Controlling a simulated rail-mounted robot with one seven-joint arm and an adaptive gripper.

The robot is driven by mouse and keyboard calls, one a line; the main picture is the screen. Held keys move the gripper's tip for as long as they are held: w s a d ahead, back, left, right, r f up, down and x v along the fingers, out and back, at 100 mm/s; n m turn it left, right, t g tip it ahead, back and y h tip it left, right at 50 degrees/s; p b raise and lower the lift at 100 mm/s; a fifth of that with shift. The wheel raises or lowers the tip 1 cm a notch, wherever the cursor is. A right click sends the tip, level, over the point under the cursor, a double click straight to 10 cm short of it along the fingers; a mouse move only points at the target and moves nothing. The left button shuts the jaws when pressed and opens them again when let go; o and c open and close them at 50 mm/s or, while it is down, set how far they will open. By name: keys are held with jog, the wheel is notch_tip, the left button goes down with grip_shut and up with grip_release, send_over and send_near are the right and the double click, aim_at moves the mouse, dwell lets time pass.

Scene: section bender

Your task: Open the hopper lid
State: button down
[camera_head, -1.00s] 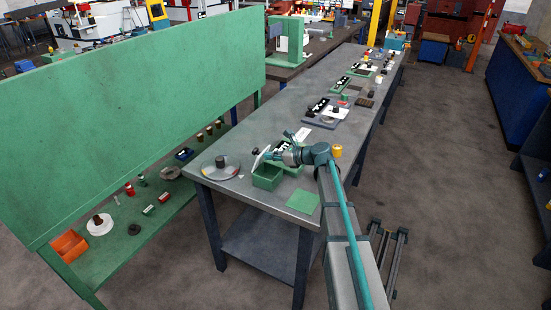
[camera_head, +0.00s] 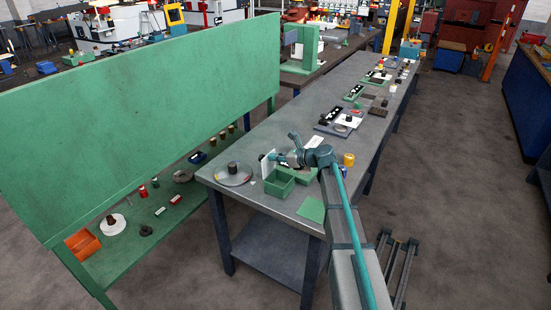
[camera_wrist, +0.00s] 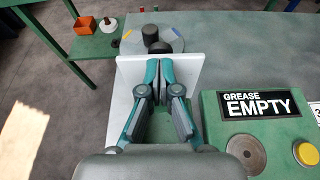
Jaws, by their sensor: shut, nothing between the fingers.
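The hopper is a small open-topped green box (camera_head: 279,183) at the near end of the bench in the head view. Its lid, a white plate (camera_head: 267,164), stands roughly upright at the box's back left edge, and the box's inside shows. The lid also shows in the wrist view (camera_wrist: 124,88), behind my fingers. A dark knob shows on the lid's far side. My gripper (camera_head: 273,157) is shut and empty, its fingertips (camera_wrist: 158,64) together at the lid's near face. I cannot tell whether they touch it.
A green panel (camera_wrist: 214,128) labelled "GREASE EMPTY" lies right of my gripper. A round grey disc (camera_head: 236,180) with a dark knob lies beyond the lid. A yellow cylinder (camera_head: 349,159) and a flat green sheet (camera_head: 312,209) are nearby. A green-panelled rack (camera_head: 130,110) stands at left.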

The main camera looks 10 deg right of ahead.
jog(key=shift+r, duration=0.15)
notch_tip(320, 180, up, 9)
jog(key=s+d+p, duration=0.1)
jog(key=p, duration=0.6)
jog(key=s+d+f+n+g+h+b, duration=0.2)
jog(key=s+f+n+g, duration=0.3)
jog(key=s+f, duration=1.3)
jog(key=s+d+f+n+g+h+b, duration=0.2)
jog(key=s+f+n+g+h+b, duration=0.2)
jog(key=s+f+n, duration=0.8)
jog(key=s+d+f+n+g+h+b, duration=0.2)
jog(key=s+f+n, duration=0.6)
jog(key=s+f, duration=1.8)
jog(key=s+g+h+b, duration=0.2)
jog(key=s+g+h, duration=0.1)
jog(key=s, duration=0.6)
jog(key=shift+s+d+f+n+g, duration=0.15)
jog(key=shift+s+n+g, duration=0.2)
jog(key=shift+g, duration=0.35)
